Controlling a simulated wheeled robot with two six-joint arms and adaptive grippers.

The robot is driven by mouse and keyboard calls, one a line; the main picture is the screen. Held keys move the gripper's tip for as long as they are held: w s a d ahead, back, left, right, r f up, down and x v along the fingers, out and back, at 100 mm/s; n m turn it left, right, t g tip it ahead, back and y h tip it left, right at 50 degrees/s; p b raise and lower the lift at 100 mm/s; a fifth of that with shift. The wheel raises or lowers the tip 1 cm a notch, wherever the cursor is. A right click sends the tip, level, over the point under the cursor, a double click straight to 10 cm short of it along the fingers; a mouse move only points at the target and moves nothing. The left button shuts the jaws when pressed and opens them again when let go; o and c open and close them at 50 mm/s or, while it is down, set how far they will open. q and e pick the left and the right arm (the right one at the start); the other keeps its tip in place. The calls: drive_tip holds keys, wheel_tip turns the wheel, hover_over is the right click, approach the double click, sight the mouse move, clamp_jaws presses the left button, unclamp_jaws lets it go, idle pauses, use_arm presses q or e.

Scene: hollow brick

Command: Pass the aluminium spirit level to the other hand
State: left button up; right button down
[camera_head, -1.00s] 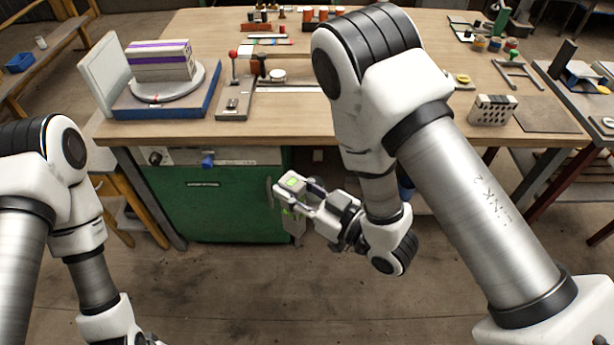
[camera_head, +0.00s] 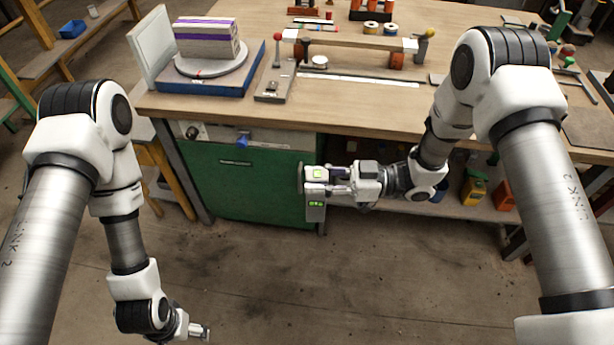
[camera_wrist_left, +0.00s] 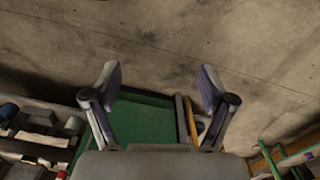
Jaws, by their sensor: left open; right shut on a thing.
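My right gripper (camera_head: 322,182) is shut on the aluminium spirit level (camera_head: 316,213), in front of the bench's green cabinet in the head view. The level is a grey metal bar held roughly upright, with bright green patches. Part of it is hidden by the gripper's fingers. My left gripper (camera_head: 201,331) is low at the bottom of the head view, well to the left of and below the level. In the left wrist view its two fingers (camera_wrist_left: 160,88) are spread wide with nothing between them. The level cannot be made out in that view.
The wooden bench (camera_head: 390,117) stands behind the level, with a green cabinet (camera_head: 250,190) below. On top are a striped block (camera_head: 207,45) on a turntable and a long bar fixture (camera_head: 350,40). The concrete floor (camera_head: 330,290) between the arms is clear.

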use_arm(q)
drive_tip(key=shift+w, duration=0.35)
drive_tip(key=shift+c, duration=0.6)
drive_tip(key=m+g+h, duration=0.2)
drive_tip(key=m+h, duration=1.6)
drive_tip(key=m, duration=0.1)
approach(316, 198)
drive_tip(key=a, duration=0.2)
drive_tip(key=w, duration=0.2)
drive_tip(key=s+d, duration=0.1)
drive_tip(key=d, duration=1.1)
drive_tip(key=shift+s+f+m, duration=0.2)
drive_tip(key=shift+f+m, duration=0.05)
drive_tip(key=shift+m, duration=0.05)
